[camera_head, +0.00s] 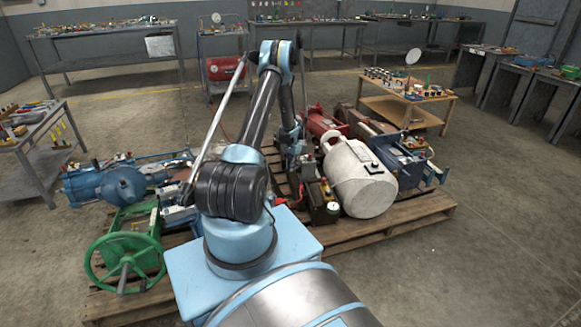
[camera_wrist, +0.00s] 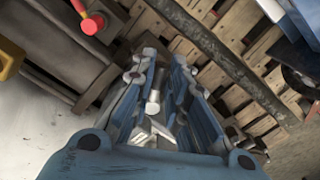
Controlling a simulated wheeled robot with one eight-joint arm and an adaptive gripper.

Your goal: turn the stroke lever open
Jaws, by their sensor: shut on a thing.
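My gripper (camera_wrist: 165,62) is low over the pallet in the wrist view, its two blue fingers closed in around a short pale grey rod (camera_wrist: 153,100). This rod looks like the end of the stroke lever; the rest of it is hidden. In the head view my arm reaches down between the dark box and the blue parts, and the fingertips and the held piece are hard to make out there.
A dark box with a red cap (camera_wrist: 92,24) is close to the left finger. A green handwheel (camera_head: 125,262) and blue machine parts (camera_head: 118,186) are at left. Floor at right is clear.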

